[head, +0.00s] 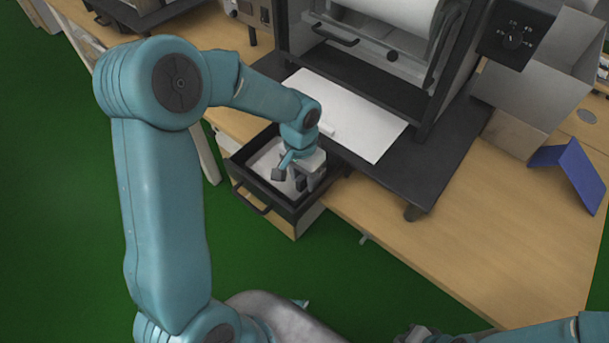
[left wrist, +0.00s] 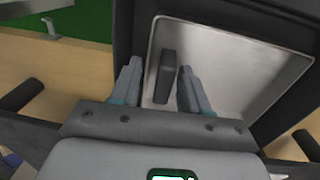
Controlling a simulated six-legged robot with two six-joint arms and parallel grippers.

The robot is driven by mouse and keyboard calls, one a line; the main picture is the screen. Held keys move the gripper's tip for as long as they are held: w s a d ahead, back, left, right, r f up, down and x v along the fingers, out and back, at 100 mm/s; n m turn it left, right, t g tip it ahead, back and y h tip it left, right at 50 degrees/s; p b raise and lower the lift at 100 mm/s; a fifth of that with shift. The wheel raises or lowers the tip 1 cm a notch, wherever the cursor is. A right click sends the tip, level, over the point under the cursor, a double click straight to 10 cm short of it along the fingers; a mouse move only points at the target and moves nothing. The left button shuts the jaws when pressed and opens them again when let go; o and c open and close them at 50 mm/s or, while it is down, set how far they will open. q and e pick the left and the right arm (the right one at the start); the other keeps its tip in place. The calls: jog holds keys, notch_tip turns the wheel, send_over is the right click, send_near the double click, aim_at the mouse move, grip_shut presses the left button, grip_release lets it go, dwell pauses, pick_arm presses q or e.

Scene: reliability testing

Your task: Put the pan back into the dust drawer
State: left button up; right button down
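The dust drawer (head: 239,179) is a black-rimmed drawer pulled out from under the bench machine. The pale metal pan (head: 262,158) lies inside it. In the left wrist view the pan (left wrist: 235,75) is a flat silver tray within dark drawer walls, with a dark upright handle (left wrist: 166,76). My left gripper (head: 294,183) is down over the drawer. In the left wrist view its fingers (left wrist: 160,82) are open on both sides of the handle, with gaps visible. My right gripper (head: 416,335) is cut off at the bottom edge, and its fingers cannot be made out.
The machine's black base (head: 432,172) and a white sheet (head: 352,112) lie behind the drawer. A dark bar handle (head: 250,201) is on the drawer front. A blue folded object (head: 572,170) and a grey box (head: 535,85) are at right. The wooden bench (head: 480,240) is clear in front.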

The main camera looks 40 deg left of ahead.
pick_arm(q)
jog(key=shift+r, duration=0.1)
jog(key=shift+r+p, duration=0.3)
notch_tip(320, 180, up, 12)
jog(key=shift+a+f+p, duration=0.2)
jog(key=shift+a+p, duration=0.1)
jog(key=shift+a, duration=0.15)
jog(key=shift+s, duration=0.1)
